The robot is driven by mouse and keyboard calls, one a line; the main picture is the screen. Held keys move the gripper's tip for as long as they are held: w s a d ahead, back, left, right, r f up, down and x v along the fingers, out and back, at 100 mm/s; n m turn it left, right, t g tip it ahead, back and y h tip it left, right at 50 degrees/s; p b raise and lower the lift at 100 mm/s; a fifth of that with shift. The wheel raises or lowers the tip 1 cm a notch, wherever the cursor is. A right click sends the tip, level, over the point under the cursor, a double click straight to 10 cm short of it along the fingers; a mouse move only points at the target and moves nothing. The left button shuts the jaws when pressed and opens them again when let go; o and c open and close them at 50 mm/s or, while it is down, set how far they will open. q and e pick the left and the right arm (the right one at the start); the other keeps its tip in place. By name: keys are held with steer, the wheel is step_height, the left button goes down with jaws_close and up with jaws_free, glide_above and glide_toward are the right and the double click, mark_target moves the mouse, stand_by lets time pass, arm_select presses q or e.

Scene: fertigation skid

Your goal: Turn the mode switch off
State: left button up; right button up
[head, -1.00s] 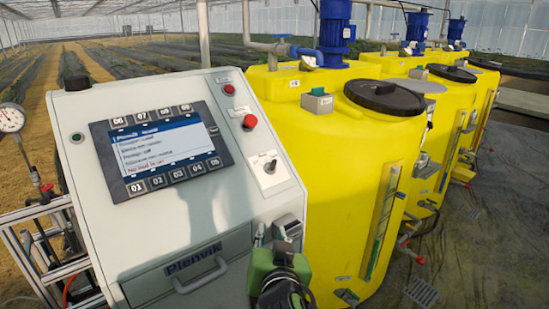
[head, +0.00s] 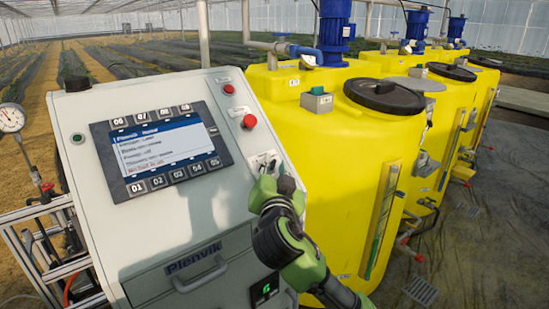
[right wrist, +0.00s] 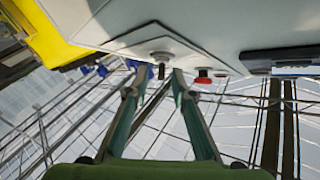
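The mode switch is a small metal toggle on a white label plate (head: 259,160), right of the screen on the cabinet's sloped front. In the head view my right gripper (head: 271,178) is in front of it and hides most of the toggle. In the right wrist view the mode switch (right wrist: 160,63) shows its round base and short dark lever. The two fingers of my right gripper (right wrist: 155,85) are apart, with the lever between their tips. I cannot tell whether a finger touches it. My left gripper is not in view.
A red button (head: 249,121) and a smaller red one (head: 229,89) sit above the switch; red also shows close to a finger in the right wrist view (right wrist: 203,79). The screen (head: 163,150) is to the left. Yellow tanks (head: 345,180) stand close at the right.

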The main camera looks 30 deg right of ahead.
steer(key=shift+x, duration=1)
steer(key=shift+a, duration=0.1)
jaws_close()
steer(key=shift+f, duration=0.1)
